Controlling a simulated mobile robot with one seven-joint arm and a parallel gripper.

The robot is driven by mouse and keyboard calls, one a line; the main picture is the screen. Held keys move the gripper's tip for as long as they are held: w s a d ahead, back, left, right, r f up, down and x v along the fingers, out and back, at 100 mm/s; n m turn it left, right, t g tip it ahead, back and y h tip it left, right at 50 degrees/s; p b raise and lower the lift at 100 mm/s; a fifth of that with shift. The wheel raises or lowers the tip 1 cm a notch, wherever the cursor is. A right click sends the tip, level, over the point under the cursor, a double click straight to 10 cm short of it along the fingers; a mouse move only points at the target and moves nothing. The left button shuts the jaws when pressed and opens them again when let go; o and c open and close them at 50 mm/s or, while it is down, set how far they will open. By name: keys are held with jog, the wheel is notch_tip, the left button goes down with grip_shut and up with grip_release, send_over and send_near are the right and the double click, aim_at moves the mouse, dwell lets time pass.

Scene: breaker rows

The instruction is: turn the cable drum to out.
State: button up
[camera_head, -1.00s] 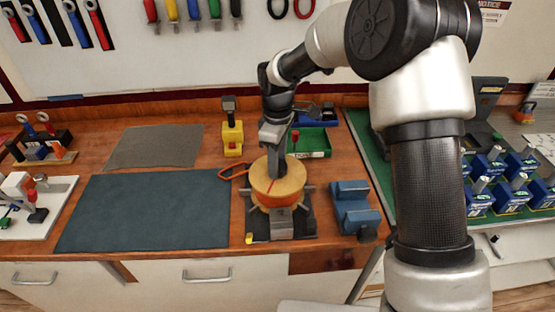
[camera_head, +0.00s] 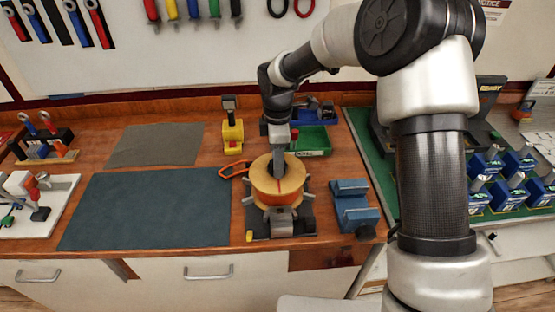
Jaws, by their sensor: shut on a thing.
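The cable drum (camera_head: 263,187), with pale wooden flanges and orange cable wound on it, sits on a dark metal stand (camera_head: 258,220) on the wooden bench. A red line shows on its top flange. My gripper (camera_head: 279,168) reaches down from above onto the top of the drum near its middle. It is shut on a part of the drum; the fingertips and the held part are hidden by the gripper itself. An "out" mark cannot be made out in this view.
A blue vise (camera_head: 353,205) stands right of the drum, and a green tray (camera_head: 312,140) lies behind it. A yellow block with a dark lever (camera_head: 232,134) is behind left. A dark mat (camera_head: 150,210) lies clear at left. Blue breakers (camera_head: 480,203) stand at far right.

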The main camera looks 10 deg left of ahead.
jog(key=o, duration=1.5)
jog(key=shift+r, duration=0.1)
jog(key=shift+r, duration=8.65)
